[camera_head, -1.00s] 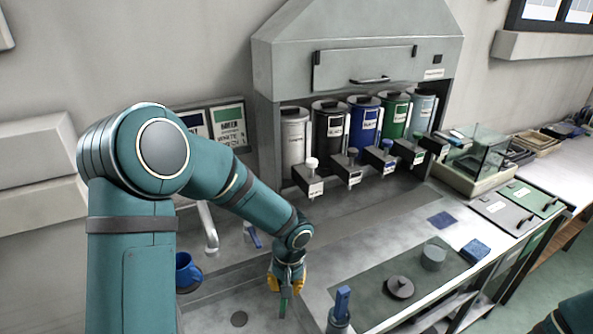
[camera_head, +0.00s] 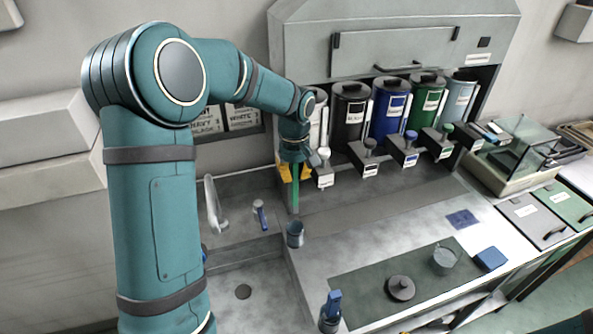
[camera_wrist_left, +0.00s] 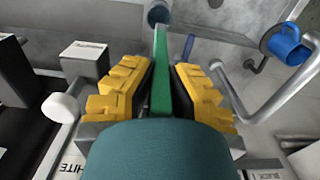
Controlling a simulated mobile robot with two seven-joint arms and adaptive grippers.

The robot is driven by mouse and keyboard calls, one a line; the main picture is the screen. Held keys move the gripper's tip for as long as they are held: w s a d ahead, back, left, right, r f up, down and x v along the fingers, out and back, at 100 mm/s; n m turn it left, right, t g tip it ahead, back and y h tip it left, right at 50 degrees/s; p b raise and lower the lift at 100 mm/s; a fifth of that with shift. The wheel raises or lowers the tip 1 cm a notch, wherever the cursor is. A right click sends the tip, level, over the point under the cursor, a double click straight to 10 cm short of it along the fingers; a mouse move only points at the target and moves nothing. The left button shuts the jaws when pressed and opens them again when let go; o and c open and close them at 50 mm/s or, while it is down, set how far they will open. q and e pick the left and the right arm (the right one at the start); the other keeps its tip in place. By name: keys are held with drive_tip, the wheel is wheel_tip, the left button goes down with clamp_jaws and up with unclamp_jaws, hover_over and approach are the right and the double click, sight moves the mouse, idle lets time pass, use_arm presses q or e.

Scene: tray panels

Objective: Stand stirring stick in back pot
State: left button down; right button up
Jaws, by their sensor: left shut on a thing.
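The green stirring stick (camera_head: 295,190) hangs upright from my left gripper (camera_head: 292,168), which is shut on its upper part. In the left wrist view the stick (camera_wrist_left: 161,75) runs between the yellow fingers (camera_wrist_left: 160,92). The small grey back pot (camera_head: 295,234) stands on the counter by the sink edge, directly below the stick in the picture. The stick's lower tip shows just above the pot's rim. In the wrist view the pot (camera_wrist_left: 158,13) lies just beyond the tip. The gap's depth is hard to tell. My right gripper is out of view.
A front pot (camera_head: 329,325) holds a blue-handled thing (camera_head: 332,302). A tap (camera_head: 215,207) stands left of the back pot. Dispensers with knobs (camera_head: 370,146) line the back. A dark mat (camera_head: 370,283) carries a lid (camera_head: 400,288) and a clear dish (camera_head: 444,261).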

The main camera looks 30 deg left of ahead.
use_arm(q)
drive_tip(key=b, duration=0.4)
hover_over(295, 212)
drive_tip(key=shift+w+a+f, duration=0.1)
drive_tip(key=shift+w+f, duration=0.05)
drive_tip(key=shift+f, duration=0.8)
drive_tip(key=shift+w+a+f, duration=0.1)
drive_tip(key=shift+f, duration=0.85)
drive_tip(key=shift+w+a+f, duration=0.1)
drive_tip(key=shift+w+f, duration=0.05)
drive_tip(key=shift+f, duration=0.8)
drive_tip(key=shift+f+b, duration=1.8)
drive_tip(key=shift+f, duration=1.05)
drive_tip(key=c, duration=1)
unclamp_jaws()
drive_tip(key=shift+c, duration=0.2)
wheel_tip(295, 212, up, 12)
drive_tip(key=shift+d, duration=0.1)
